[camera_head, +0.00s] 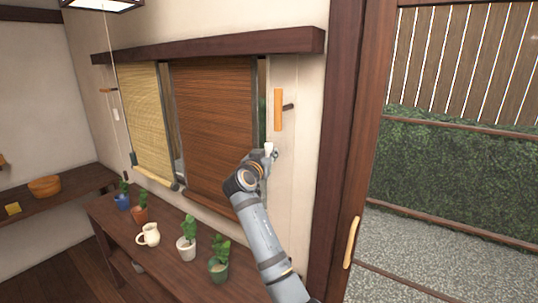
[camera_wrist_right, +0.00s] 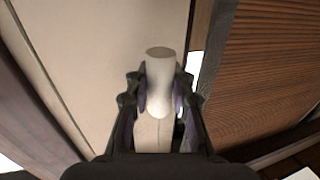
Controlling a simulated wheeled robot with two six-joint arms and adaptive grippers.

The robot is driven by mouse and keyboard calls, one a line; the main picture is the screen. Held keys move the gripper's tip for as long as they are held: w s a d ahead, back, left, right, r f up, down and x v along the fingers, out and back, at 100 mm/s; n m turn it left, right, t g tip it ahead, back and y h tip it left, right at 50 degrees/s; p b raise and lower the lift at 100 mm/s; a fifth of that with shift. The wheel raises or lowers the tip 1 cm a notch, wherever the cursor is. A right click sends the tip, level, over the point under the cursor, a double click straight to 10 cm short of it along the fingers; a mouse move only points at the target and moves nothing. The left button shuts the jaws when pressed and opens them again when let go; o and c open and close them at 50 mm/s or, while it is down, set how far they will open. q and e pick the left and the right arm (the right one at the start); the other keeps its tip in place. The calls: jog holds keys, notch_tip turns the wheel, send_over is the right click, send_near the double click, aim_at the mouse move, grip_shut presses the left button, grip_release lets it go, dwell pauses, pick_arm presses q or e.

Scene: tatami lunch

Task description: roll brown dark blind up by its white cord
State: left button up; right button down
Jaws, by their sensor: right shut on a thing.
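The dark brown blind (camera_head: 213,130) hangs down over the right-hand window opening, its lower edge near the shelf level. In the right wrist view its slats show at the right (camera_wrist_right: 270,70). My right gripper (camera_head: 268,156) is beside the blind's right edge, in front of the pale wall. It is shut on the white pull of the cord (camera_wrist_right: 159,85), a smooth rounded cylinder between the fingers. A bit of white (camera_head: 269,147) shows at the fingertips in the head view. The thin cord itself is hard to make out. My left gripper is out of view.
A yellow blind (camera_head: 145,115) hangs to the left. Below, a shelf holds a white jug (camera_head: 149,235) and several potted plants. A dark door post (camera_head: 338,130) stands close on the right.

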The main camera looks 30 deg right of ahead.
pick_arm(q)
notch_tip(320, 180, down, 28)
jog(key=b, duration=2.7)
pick_arm(e)
notch_tip(320, 180, down, 31)
jog(key=shift+w+d+r, duration=0.1)
jog(key=shift+r, duration=0.05)
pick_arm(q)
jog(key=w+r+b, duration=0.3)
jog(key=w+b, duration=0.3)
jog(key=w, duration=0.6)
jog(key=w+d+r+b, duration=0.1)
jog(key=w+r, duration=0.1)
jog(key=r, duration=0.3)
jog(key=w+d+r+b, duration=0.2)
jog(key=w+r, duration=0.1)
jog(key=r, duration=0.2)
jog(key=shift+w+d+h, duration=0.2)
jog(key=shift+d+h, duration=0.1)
pick_arm(e)
notch_tip(320, 180, down, 10)
jog(key=shift+f, duration=0.25)
